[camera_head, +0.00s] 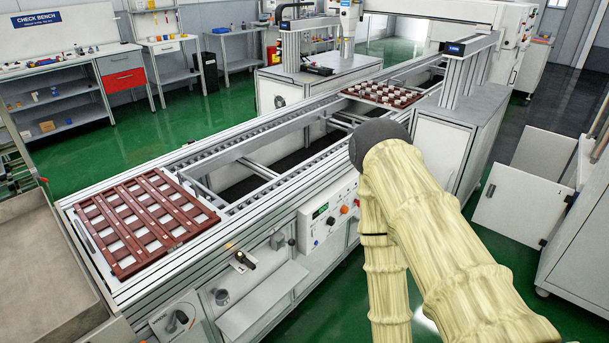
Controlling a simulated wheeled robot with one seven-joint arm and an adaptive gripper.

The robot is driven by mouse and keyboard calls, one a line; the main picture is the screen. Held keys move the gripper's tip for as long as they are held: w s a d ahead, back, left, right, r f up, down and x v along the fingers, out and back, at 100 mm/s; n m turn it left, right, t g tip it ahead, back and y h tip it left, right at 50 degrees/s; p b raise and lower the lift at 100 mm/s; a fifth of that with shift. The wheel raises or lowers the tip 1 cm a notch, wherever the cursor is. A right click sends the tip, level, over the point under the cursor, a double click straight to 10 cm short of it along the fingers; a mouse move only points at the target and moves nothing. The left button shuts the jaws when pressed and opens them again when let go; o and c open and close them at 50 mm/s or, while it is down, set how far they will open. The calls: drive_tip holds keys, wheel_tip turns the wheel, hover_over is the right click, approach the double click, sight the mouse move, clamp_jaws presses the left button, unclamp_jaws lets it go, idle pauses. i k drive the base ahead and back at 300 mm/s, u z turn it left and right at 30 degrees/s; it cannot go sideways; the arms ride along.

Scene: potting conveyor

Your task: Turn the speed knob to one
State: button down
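A control panel (327,216) is on the near side of the conveyor (222,262), left of my arm. It has a small green-lit display (320,211) and several small knobs or buttons, among them an orange-red one (344,209). Their labels and pointer positions are too small to read, so I cannot tell which is the speed knob or where it is set. My arm, in a pale yellow cover, rises from the lower right to a dark rounded joint just right of and above the panel. My gripper does not show.
A brown slotted tray (146,220) lies on the conveyor's near end, and another brown tray with white pots (383,94) is farther along. A small shelf (262,300) juts out below the panel's left. A white cabinet (525,205) stands at right. Green floor lies free before the conveyor.

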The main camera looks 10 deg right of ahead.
sight(344, 208)
drive_tip(key=u, duration=0.1)
drive_tip(key=k, duration=0.5)
drive_tip(key=z, duration=0.8)
drive_tip(key=i, duration=1.05)
drive_tip(key=u, duration=0.7)
